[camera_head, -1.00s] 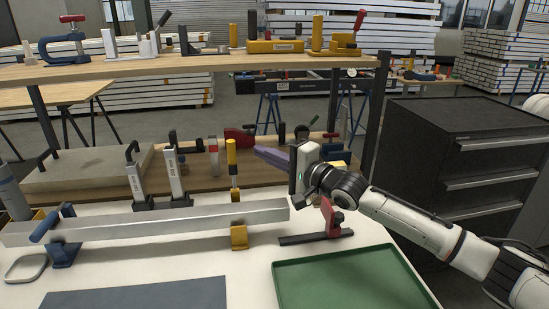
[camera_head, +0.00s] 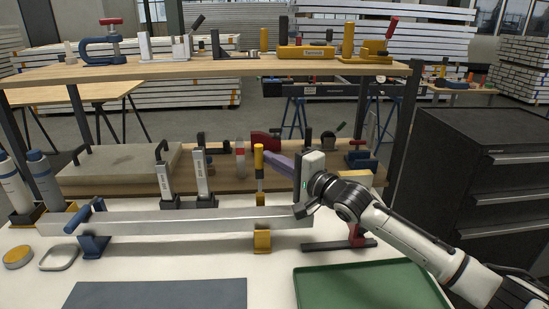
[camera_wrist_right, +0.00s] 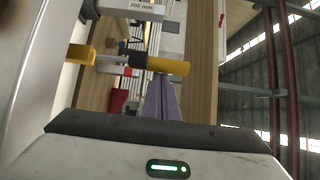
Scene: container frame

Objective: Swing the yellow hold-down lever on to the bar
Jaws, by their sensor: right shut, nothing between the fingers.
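The yellow hold-down lever (camera_head: 259,158) stands upright on its yellow base (camera_head: 262,241) near the right end of the silver bar (camera_head: 175,222). Its handle is raised above the bar, not lying on it. My right gripper (camera_head: 299,184) is shut and empty, a short way right of the lever near the bar's right end. My left gripper is not in view.
A blue clamp (camera_head: 93,240) holds the bar's left part. A red stand (camera_head: 355,236) is right, a green tray (camera_head: 370,287) and dark mat (camera_head: 160,293) in front.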

